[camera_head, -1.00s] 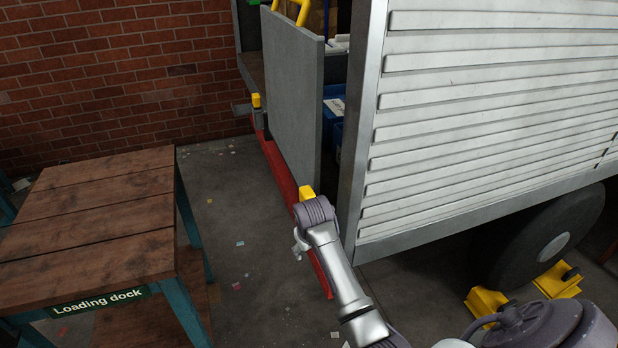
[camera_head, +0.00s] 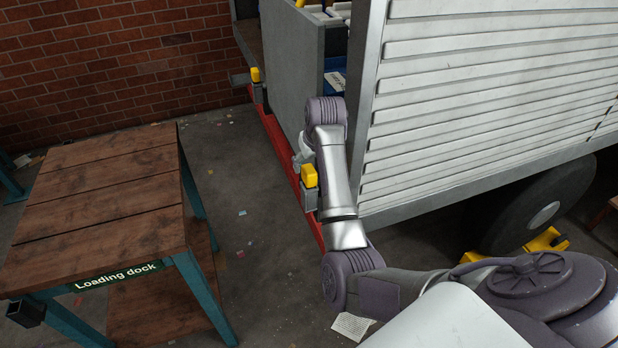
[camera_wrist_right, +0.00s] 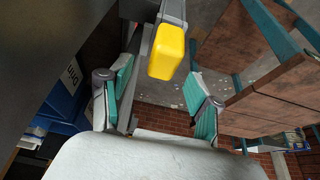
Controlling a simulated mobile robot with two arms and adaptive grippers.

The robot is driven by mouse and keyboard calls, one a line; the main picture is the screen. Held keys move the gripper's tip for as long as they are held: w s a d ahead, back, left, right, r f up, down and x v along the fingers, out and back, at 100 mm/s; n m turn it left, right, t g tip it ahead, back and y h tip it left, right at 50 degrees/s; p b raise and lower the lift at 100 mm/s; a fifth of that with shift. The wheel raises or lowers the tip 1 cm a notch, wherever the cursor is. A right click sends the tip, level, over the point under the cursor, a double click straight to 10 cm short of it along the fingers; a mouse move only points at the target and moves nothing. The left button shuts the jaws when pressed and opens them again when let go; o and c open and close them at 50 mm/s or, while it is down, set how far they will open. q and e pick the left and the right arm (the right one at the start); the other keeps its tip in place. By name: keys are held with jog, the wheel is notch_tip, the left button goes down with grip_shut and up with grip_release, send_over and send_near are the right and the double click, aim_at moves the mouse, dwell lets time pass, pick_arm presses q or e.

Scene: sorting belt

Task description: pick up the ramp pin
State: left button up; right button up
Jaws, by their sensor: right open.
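The near ramp pin has a yellow block head (camera_head: 310,175) on a grey bracket at the low edge of the truck bed, by the red bar. A second yellow-headed pin (camera_head: 257,75) stands at the far end of that bar. My right gripper (camera_head: 303,150) is just beyond the near pin, partly hidden by my wrist. In the right wrist view the yellow head (camera_wrist_right: 168,52) shows ahead, between the lines of the two spread teal-padded fingers (camera_wrist_right: 160,85). The gripper is open and empty; contact with the pin cannot be told. My left gripper is not in view.
The grey ramp panel (camera_head: 290,70) stands upright beside the truck's white slatted side (camera_head: 480,110). A wooden table with a "Loading dock" sign (camera_head: 115,275) is at the left. Blue crates (camera_wrist_right: 65,105) are inside the truck. Floor (camera_head: 235,220) between table and truck is mostly clear.

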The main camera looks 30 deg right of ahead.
aim_at(309, 169)
jog(key=p+x, duration=0.1)
jog(key=x, duration=0.1)
jog(key=p+x, duration=0.1)
jog(key=x, duration=0.1)
jog(key=shift+a+f+p, duration=0.15)
jog(key=shift+f+p, duration=0.2)
jog(key=shift+f, duration=0.45)
jog(key=shift+w+r, duration=0.1)
grip_shut()
